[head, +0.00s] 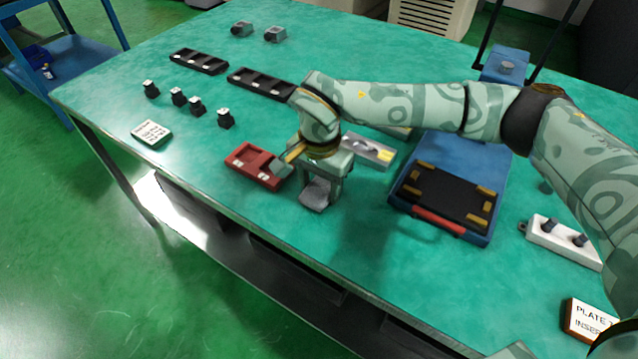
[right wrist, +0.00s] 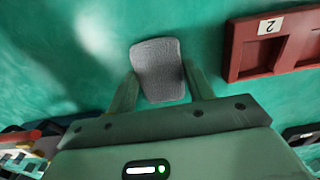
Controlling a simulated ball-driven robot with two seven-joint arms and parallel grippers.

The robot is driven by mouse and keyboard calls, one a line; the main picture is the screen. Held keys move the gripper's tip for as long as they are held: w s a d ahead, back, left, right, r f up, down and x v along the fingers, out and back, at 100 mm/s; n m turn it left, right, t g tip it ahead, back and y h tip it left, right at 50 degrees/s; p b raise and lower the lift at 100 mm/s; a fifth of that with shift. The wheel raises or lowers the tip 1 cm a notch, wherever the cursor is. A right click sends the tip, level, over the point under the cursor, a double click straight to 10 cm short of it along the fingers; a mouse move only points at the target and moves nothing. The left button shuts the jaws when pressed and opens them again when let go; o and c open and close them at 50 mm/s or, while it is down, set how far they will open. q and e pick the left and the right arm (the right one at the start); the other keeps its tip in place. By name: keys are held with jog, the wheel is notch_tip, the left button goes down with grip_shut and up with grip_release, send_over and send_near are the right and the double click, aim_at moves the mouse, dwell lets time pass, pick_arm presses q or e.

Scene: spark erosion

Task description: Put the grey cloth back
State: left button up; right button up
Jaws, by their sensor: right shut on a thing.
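The grey cloth (head: 317,196) is a small, rounded grey pad. It is held by my right gripper (head: 318,186) over the green table, just right of a red tray. In the right wrist view the cloth (right wrist: 158,68) sits between the two fingers of the gripper (right wrist: 160,88), which are shut on it. Its far end sticks out past the fingertips. I cannot tell whether the cloth touches the table.
The red tray (head: 250,166) lies close left of the gripper. A blue case with a black panel (head: 444,200) stands to the right. Black trays (head: 199,62), several small black-topped pieces (head: 226,118) and a lettered card (head: 151,134) lie left. Bare table (head: 300,245) extends toward the near edge.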

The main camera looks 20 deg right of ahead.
aim_at(320, 188)
jog(key=o, duration=0.9)
jog(key=shift+o, duration=0.2)
pick_arm(q)
jog(key=r+p, duration=0.1)
jog(key=w+r+p, duration=0.1)
jog(key=p, duration=0.1)
jog(key=w+r+p, duration=0.1)
jog(key=r, duration=0.1)
pick_arm(e)
notch_tip(320, 188, up, 12)
